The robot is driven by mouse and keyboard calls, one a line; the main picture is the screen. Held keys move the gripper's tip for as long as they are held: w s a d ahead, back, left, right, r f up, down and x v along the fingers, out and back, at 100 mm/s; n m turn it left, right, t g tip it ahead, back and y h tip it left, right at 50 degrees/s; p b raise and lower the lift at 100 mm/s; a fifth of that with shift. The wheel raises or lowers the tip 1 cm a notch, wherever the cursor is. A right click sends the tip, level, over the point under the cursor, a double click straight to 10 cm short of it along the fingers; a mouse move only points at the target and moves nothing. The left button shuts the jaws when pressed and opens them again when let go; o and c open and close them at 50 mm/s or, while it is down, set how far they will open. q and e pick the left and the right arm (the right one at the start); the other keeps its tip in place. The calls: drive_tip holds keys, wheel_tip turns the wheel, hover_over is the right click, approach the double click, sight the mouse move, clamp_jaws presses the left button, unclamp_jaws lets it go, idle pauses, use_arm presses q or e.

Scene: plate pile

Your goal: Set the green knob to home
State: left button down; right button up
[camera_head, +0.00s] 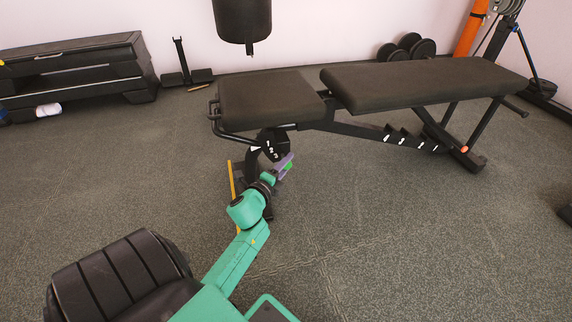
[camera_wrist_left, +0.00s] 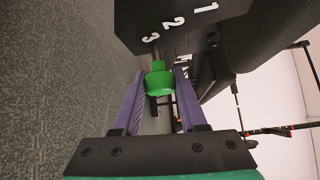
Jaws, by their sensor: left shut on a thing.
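The green knob (camera_wrist_left: 160,82) sits between the two purple fingers of my left gripper (camera_wrist_left: 161,76) in the left wrist view. The gripper is shut on it. In the head view my left gripper (camera_head: 285,161) reaches the front post of the weight bench, just below the black plate (camera_head: 272,146) marked 1, 2, 3. Only a bit of green shows at the fingers there. The same numbered plate (camera_wrist_left: 185,22) fills the top of the left wrist view. My right gripper is out of view.
The bench seat (camera_head: 268,100) and long back pad (camera_head: 420,84) stand above and right of the gripper. A black punching bag (camera_head: 242,20) hangs behind. A stack of dark steps (camera_head: 75,75) stands at the back left. The floor around the bench is mostly clear.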

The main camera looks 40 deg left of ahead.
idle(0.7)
use_arm(q)
drive_tip(key=shift+w+a, duration=0.35)
drive_tip(key=shift+a, duration=0.2)
drive_tip(key=shift+w+a, duration=0.15)
drive_tip(key=shift+a, duration=0.15)
drive_tip(key=c, duration=0.8)
unclamp_jaws()
drive_tip(key=o, duration=0.3)
drive_tip(key=shift+a, duration=0.1)
drive_tip(key=shift+o, duration=0.2)
